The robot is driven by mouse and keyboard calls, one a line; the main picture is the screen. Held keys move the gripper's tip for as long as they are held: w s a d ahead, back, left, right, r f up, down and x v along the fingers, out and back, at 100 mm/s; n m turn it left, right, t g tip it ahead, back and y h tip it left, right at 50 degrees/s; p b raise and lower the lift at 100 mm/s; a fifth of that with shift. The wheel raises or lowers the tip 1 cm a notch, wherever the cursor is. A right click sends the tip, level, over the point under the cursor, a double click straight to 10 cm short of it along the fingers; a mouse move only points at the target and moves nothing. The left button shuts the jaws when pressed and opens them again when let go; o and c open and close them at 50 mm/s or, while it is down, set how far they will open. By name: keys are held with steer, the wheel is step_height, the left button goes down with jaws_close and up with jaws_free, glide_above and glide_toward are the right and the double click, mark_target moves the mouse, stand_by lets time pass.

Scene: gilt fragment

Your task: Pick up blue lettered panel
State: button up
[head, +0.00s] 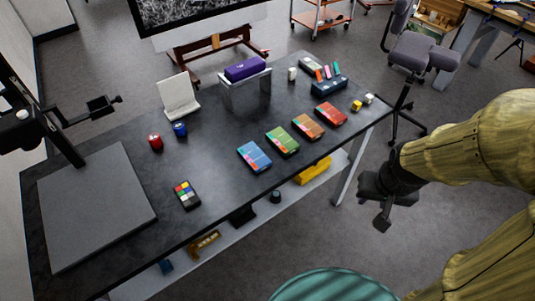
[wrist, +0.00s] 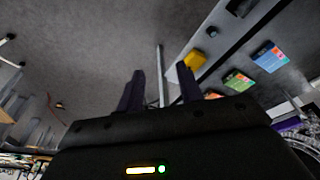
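The blue panel (head: 254,156) lies flat on the dark table, left-most in a row of coloured panels. It also shows in the wrist view (wrist: 269,57) at the upper right. Its lettering is too small to read. My gripper (head: 382,217) hangs at the right, off the table's front edge and well apart from the panel. In the wrist view its two fingers (wrist: 160,88) stand apart with nothing between them.
Green (head: 282,140), orange (head: 308,127) and red (head: 331,114) panels lie right of the blue one. A colour-grid block (head: 187,194) lies to its left. A yellow object (head: 313,171) sits on the lower shelf. A teal round top (head: 330,286) stands in front.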

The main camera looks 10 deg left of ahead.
steer(key=shift+d, duration=0.1)
steer(key=shift+o, duration=0.2)
steer(key=o, duration=1.1)
steer(key=shift+n+t, duration=0.7)
steer(key=shift+t, duration=0.2)
steer(key=w+f+b, duration=0.1)
steer(key=f+b, duration=0.1)
steer(key=w+a+f+b, duration=0.1)
steer(key=w+f+b, duration=0.1)
steer(key=shift+w+f, duration=0.1)
steer(key=shift+w, duration=0.2)
steer(key=w+a+f+n+t+y+b, duration=0.2)
steer(key=w+a+f+n+t+b, duration=0.1)
steer(key=w+a+f+b, duration=0.35)
steer(key=a+n+y+b, duration=0.1)
steer(key=a+y+b, duration=0.1)
steer(key=a, duration=0.2)
steer(key=a+f+n+t+y+b, duration=0.1)
steer(key=a+n+y+b, duration=0.1)
steer(key=a, duration=0.3)
steer(key=a+f+n+y+b, duration=0.1)
steer(key=a+n+y+b, duration=0.1)
steer(key=a+y+b, duration=0.1)
steer(key=shift+w+a+t+y, duration=0.15)
steer(key=shift+a+t+y, duration=0.15)
steer(key=shift+a+y, duration=0.45)
steer(key=shift+w+a, duration=0.1)
steer(key=shift+a, duration=0.1)
